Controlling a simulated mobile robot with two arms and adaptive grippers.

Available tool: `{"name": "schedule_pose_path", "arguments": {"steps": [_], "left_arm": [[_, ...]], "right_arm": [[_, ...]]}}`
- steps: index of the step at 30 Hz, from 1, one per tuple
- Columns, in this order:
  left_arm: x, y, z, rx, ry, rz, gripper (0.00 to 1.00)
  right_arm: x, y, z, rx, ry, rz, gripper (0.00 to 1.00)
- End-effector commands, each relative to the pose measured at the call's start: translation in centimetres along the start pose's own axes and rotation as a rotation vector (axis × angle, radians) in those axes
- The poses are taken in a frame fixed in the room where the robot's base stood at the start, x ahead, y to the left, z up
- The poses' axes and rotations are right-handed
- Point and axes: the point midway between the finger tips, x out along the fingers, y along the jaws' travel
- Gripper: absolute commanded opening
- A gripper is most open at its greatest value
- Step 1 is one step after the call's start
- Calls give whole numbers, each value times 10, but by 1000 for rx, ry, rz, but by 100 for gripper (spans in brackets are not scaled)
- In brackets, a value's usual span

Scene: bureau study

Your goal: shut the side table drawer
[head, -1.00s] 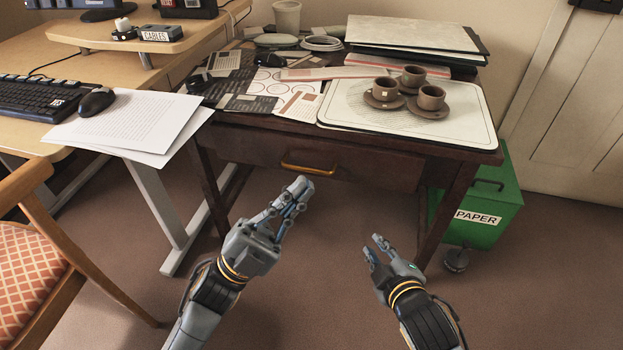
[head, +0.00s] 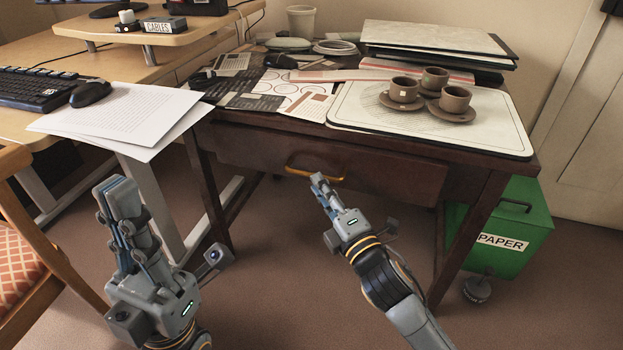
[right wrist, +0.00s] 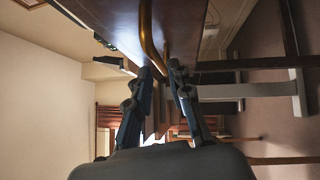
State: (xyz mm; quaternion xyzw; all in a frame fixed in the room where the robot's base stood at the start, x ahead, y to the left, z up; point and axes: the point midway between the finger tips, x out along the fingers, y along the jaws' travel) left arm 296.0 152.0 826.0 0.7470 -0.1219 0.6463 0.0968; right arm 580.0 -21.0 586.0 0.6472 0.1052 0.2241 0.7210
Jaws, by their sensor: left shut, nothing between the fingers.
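The dark wooden side table (head: 490,195) stands ahead in the head view. Its drawer front (head: 380,178) sits under the top; I cannot tell how far it stands out. The brass drawer handle (head: 331,179) is on that front and shows large in the right wrist view (right wrist: 148,38). My right gripper (head: 318,180) is at the handle, fingertips close together. In the right wrist view the handle runs down to between or just behind the tips; a grip on it is unclear. My left gripper (head: 117,190) is shut and empty, pointing up, left of the table and away from the drawer.
Brown cups on saucers (head: 435,92) stand on a white board (head: 350,105) on the table top, beside papers and folders. A green paper bin (head: 515,225) stands right of the table. A desk (head: 60,50) and a chair (head: 25,235) are at left. The floor between is clear.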

Motion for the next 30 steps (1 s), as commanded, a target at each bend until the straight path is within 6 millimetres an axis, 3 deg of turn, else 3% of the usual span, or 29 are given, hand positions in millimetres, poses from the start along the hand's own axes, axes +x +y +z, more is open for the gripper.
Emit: {"name": "schedule_pose_path", "arguments": {"steps": [3,9,20,23,30], "left_arm": [[1,0,1,3,22,9,0],[5,1,2,6,42,18,0],[7,1,2,6,45,20,0],[7,1,2,6,45,20,0],[7,1,2,6,45,20,0]], "right_arm": [[22,-1,0,0,-1,2,20],[43,-1,0,2,0,0,20],[47,0,0,2,-1,-1,20],[47,0,0,2,-1,-1,0],[47,0,0,2,-1,-1,0]]}}
